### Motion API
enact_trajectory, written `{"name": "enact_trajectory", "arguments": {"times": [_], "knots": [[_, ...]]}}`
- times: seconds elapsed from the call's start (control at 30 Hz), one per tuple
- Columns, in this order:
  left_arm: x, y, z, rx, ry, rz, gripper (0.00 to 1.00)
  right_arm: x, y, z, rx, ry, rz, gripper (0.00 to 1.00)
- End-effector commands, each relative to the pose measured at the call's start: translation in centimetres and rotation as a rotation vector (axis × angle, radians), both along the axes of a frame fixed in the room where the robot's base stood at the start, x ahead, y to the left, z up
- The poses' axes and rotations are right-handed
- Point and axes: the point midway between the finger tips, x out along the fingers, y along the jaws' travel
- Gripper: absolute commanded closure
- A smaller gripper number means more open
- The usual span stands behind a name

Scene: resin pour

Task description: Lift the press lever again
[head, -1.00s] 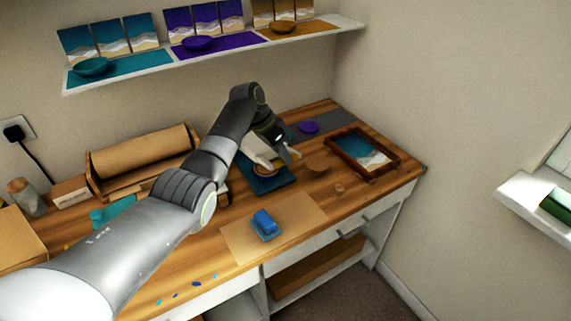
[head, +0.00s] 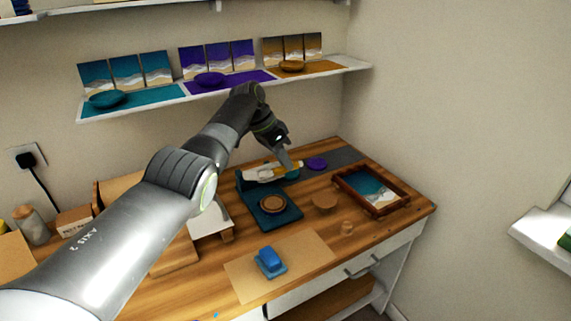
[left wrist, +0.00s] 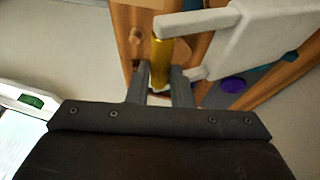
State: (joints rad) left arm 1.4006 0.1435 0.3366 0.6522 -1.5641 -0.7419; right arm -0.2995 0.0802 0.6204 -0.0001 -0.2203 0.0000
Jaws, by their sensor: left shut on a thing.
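The press has a dark teal base (head: 274,219) on the wooden table, with a round tan disc (head: 272,202) lying on it. Its white lever (head: 265,173) is raised clear of the disc. My left gripper (head: 286,167) is at the lever's far end, shut on the brass handle bar (head: 293,171). In the left wrist view, the brass bar (left wrist: 160,62) sits between my two grey fingertips (left wrist: 160,84), next to the white lever arms (left wrist: 245,35). My right gripper is not in view.
A framed seascape tray (head: 368,188) stands at the right. A blue block (head: 269,261) sits on a brown sheet (head: 240,279) in front. A purple disc (head: 316,163) lies behind. A wall shelf (head: 355,66) with bowls and pictures hangs above.

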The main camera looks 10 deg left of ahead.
Motion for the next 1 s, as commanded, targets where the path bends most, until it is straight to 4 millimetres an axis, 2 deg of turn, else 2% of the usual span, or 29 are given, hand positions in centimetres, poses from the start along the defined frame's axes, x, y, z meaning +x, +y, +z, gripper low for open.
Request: {"name": "enact_trajectory", "arguments": {"times": [0.03, 0.43, 0.47, 0.6, 1.0], "knots": [[0.33, 0.97, -0.51, 0.014, -0.007, 0.016, 1.0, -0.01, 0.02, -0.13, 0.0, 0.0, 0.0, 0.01], [0.32, 1.03, -0.59, 0.014, -0.005, 0.017, 1.0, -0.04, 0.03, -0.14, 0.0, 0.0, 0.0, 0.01], [0.33, 1.02, -0.6, 0.013, -0.005, 0.018, 0.77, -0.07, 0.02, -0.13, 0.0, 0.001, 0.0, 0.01], [0.31, 1.0, -0.54, 0.014, -0.005, 0.017, 0.59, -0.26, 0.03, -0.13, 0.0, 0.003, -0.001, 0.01], [0.32, 0.85, -0.33, 0.013, -0.006, 0.014, 0.59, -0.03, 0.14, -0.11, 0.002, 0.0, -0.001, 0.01]]}}
